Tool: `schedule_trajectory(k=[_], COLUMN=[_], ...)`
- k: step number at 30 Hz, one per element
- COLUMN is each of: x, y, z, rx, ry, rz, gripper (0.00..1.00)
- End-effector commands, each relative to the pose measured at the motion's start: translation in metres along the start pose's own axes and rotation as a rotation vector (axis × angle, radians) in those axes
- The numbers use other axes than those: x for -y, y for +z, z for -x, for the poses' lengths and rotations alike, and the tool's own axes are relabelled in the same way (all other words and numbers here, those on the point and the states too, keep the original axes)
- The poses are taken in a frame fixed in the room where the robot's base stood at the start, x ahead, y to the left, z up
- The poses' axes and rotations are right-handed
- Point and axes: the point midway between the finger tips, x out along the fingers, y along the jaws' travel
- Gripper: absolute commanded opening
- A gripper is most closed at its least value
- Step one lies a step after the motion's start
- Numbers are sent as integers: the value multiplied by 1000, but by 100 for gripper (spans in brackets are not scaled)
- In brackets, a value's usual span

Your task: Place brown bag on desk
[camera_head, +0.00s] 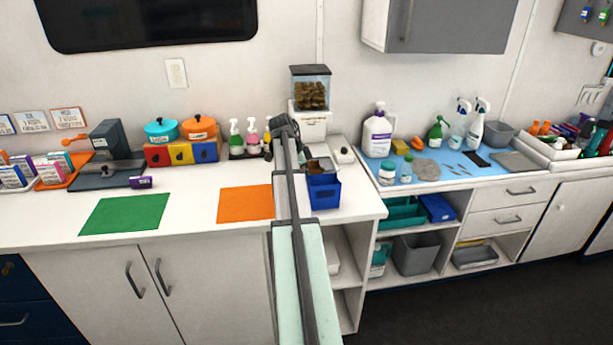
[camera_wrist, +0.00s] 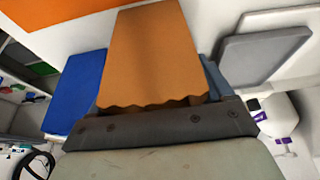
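The brown bag (camera_wrist: 150,50) fills the middle of the wrist view, its zigzag edge toward my gripper (camera_wrist: 153,88). One finger is at each side of the bag, and the gripper looks shut on it. In the head view my arm hides most of the gripper; a brown patch (camera_head: 319,163) shows just right of the arm, above the blue bin. The desk (camera_head: 185,205) is the white counter, with a green mat (camera_head: 125,213) and an orange mat (camera_head: 246,203) on it. I cannot tell the bag's exact height above the desk.
The blue bin (camera_head: 324,193) stands at the desk's right end, near the bag. A treat dispenser (camera_head: 310,90) and pump bottles (camera_head: 252,135) stand behind. A dark grey device (camera_head: 105,160) and colored boxes (camera_head: 182,153) are farther left. Bare desk lies between the mats.

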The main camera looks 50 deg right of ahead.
Motion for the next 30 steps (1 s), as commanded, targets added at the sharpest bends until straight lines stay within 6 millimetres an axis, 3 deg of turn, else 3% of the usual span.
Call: schedule_trajectory(k=[8,21,30], x=[1,1,0], y=[-1,-1,-1], z=[14,92,120], rx=[0,-1,0], ry=[-1,-1,0], rz=[0,0,0], gripper=[80,80,80])
